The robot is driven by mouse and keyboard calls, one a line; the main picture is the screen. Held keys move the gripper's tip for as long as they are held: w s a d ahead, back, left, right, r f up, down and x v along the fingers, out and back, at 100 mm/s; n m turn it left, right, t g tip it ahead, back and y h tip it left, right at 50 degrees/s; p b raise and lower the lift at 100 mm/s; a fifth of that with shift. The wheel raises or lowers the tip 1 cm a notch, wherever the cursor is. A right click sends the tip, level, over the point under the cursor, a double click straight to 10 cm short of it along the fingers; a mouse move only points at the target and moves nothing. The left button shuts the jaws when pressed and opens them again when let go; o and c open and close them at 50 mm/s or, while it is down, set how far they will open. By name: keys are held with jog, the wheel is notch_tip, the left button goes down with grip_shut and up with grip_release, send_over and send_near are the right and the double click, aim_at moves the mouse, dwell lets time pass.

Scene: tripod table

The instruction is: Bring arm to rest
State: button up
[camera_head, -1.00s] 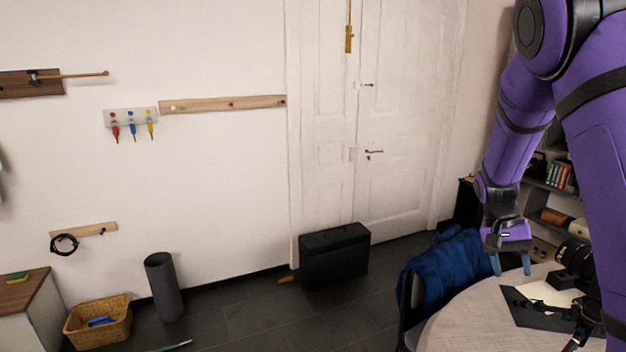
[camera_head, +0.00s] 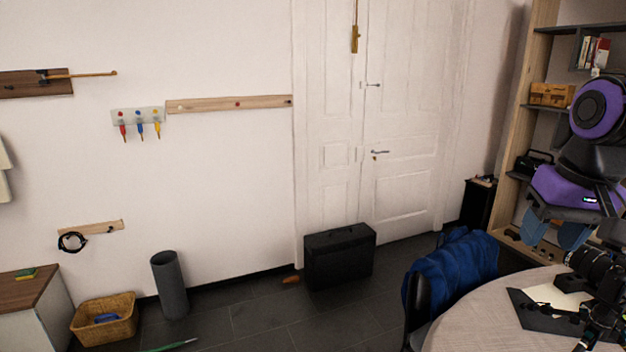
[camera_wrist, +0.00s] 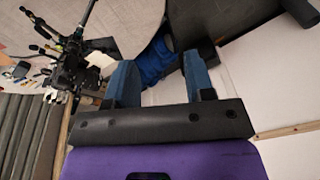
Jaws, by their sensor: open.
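My gripper (camera_head: 553,236) is at the right edge of the head view, above the far right part of the round table (camera_head: 462,318). Its two blue fingers stand apart with nothing between them. In the wrist view my gripper (camera_wrist: 162,80) shows both fingers spread and empty. My purple arm is folded close at the right edge, partly out of the picture. A black camera on a tripod (camera_head: 590,262) is on the table, just below and right of my fingers in the head view. I cannot tell the exact gap between them.
A chair with a blue cloth (camera_head: 452,270) stands at the table's left. A shelf (camera_head: 545,110) rises behind my gripper. A black case (camera_head: 340,258), a grey bin (camera_head: 169,285) and a basket (camera_head: 103,320) stand along the wall. The dark floor between is partly clear.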

jog(key=s+a+r+n+t, duration=0.2)
jog(key=s+a+t, duration=0.1)
jog(key=s, duration=0.6)
jog(key=shift+a+r, duration=0.3)
jog(key=shift+r, duration=0.1)
